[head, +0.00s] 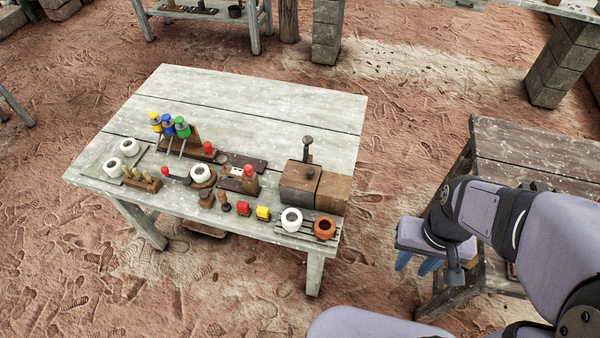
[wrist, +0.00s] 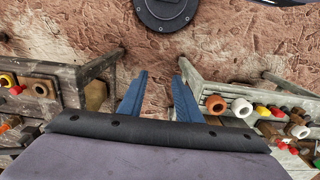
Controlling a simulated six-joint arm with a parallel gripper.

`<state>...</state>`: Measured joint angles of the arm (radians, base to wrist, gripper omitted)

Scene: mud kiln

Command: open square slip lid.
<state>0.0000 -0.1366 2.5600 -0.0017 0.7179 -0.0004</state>
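A square brown box (head: 300,185) stands near the right end of the whitewashed table (head: 250,100) in the head view. Its flat square top carries a small dark knob (head: 311,172) and looks closed. A paler brown block (head: 332,192) adjoins its right side, and a taller dark post with a round top (head: 308,148) rises behind. My gripper (head: 416,264) is well to the right of this table, apart from the box, with blue fingers pointing down. In the wrist view my gripper (wrist: 158,92) has its fingers spread with only ground between them. I cannot clearly pick out the box there.
Several coloured-top tools (head: 168,126) stand at left. A dark wooden table (head: 540,150) is beside my arm. The table's back is clear.

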